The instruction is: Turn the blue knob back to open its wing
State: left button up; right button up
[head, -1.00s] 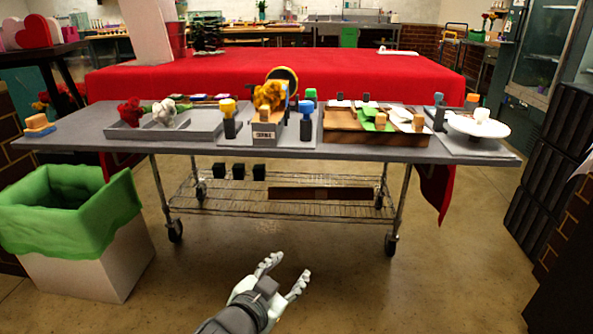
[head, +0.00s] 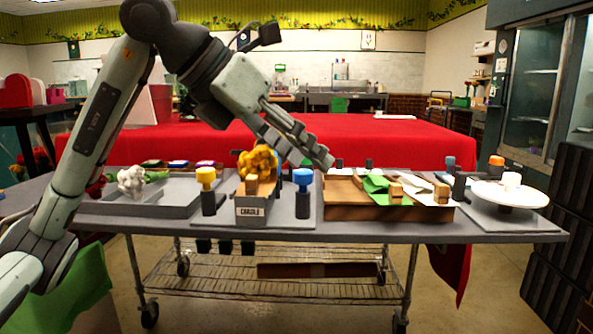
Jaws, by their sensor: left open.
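The blue knob (head: 303,178) stands on a dark post at the right of the grey cradle (head: 251,211), which is labelled CRADLE. A yellow knob (head: 206,176) stands on a similar post at the cradle's left. Yellow flowers (head: 258,163) and a wooden block show in the cradle. The wing's position cannot be made out. My left gripper (head: 318,161) is open, pointing down and right, with its fingertips just above and right of the blue knob in the picture. Contact with the knob cannot be told. My right gripper is out of view.
A wooden tray (head: 390,213) with green and white sheets and blocks stands right of the blue knob. A grey tray (head: 175,211) with a white flower is at the left. A white round stand (head: 508,194) is at the far right. A red-covered table (head: 390,140) stands behind.

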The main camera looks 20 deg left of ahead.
aim_at(302, 171)
pick_arm(q)
jog(key=a+r+n+t+y, duration=0.1)
jog(key=a+r+y, duration=0.1)
jog(key=a, duration=0.3)
jog(key=b+x, duration=0.1)
jog(key=x, duration=0.7)
jog(key=shift+w+d+f, duration=0.1)
jog(key=shift+w, duration=0.2)
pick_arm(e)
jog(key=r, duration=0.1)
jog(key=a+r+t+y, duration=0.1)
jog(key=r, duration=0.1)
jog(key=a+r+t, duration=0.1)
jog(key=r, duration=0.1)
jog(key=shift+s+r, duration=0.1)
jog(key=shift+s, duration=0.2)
pick_arm(q)
jog(key=shift+c, duration=0.4)
grip_shut()
